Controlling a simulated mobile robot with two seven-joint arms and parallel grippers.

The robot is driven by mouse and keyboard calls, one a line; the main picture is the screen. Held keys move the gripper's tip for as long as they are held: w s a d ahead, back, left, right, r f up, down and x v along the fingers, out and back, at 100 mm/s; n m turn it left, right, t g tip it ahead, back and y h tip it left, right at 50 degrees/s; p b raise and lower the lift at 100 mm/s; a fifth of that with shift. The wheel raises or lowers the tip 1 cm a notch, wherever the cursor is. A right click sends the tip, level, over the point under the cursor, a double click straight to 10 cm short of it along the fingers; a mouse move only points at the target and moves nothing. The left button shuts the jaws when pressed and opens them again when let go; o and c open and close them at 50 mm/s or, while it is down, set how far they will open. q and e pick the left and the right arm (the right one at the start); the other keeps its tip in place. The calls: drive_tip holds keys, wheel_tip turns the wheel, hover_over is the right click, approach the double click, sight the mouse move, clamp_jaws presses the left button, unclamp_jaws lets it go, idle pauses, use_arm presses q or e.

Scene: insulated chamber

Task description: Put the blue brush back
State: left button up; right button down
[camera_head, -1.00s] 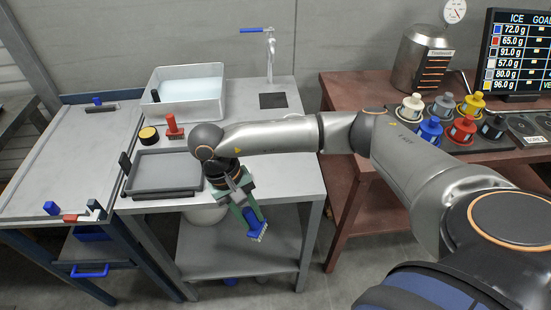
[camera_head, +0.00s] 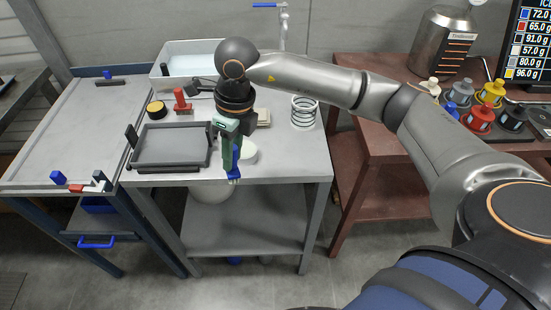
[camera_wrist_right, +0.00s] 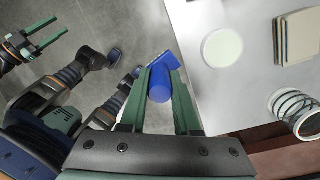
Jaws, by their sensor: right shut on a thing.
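The blue brush (camera_head: 234,174) hangs below my right gripper (camera_head: 231,160), at the front edge of the grey table. My right gripper is shut on it. In the right wrist view the blue brush (camera_wrist_right: 160,88) sits between the green fingers of my right gripper (camera_wrist_right: 160,82), with its head beside the table edge. The bristles are mostly hidden there. My left gripper (camera_wrist_right: 60,27) shows only at the upper left of the right wrist view, with its two green fingers apart and nothing between them.
The grey table holds a dark tray (camera_head: 140,163), a red brush (camera_head: 181,101), a yellow-topped round tin (camera_head: 156,108), a white basin (camera_head: 160,75), a white disc (camera_head: 249,152) and a wire coil (camera_head: 304,112).

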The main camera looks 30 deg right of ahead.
drive_tip(key=m, duration=0.2)
drive_tip(key=r+m, duration=0.1)
drive_tip(key=m, duration=0.1)
drive_tip(key=w+r+m+h, duration=0.1)
drive_tip(key=m, duration=0.1)
drive_tip(key=shift+w+a+r+m+t, duration=0.1)
drive_tip(key=shift+a+r+m+t, duration=0.05)
drive_tip(key=shift+a+m+t, duration=0.2)
drive_tip(key=m, duration=0.1)
drive_tip(key=r+m, duration=0.1)
drive_tip(key=m, duration=0.2)
drive_tip(key=shift+w+a+r+b, duration=0.1)
drive_tip(key=shift+w+r+b, duration=0.1)
drive_tip(key=shift+w+b, duration=0.15)
drive_tip(key=w+d+m+g+b, duration=0.1)
drive_tip(key=d+m, duration=0.8)
drive_tip(key=m, duration=0.2)
drive_tip(key=shift+h, duration=0.4)
drive_tip(key=d+f, duration=0.1)
drive_tip(key=f, duration=0.2)
drive_tip(key=d+f, duration=0.2)
drive_tip(key=f, duration=0.1)
drive_tip(key=d+f, duration=0.1)
drive_tip(key=f, duration=0.2)
drive_tip(key=shift+d+f+p, duration=0.25)
drive_tip(key=shift+d+p, duration=0.05)
drive_tip(key=shift+p, duration=0.05)
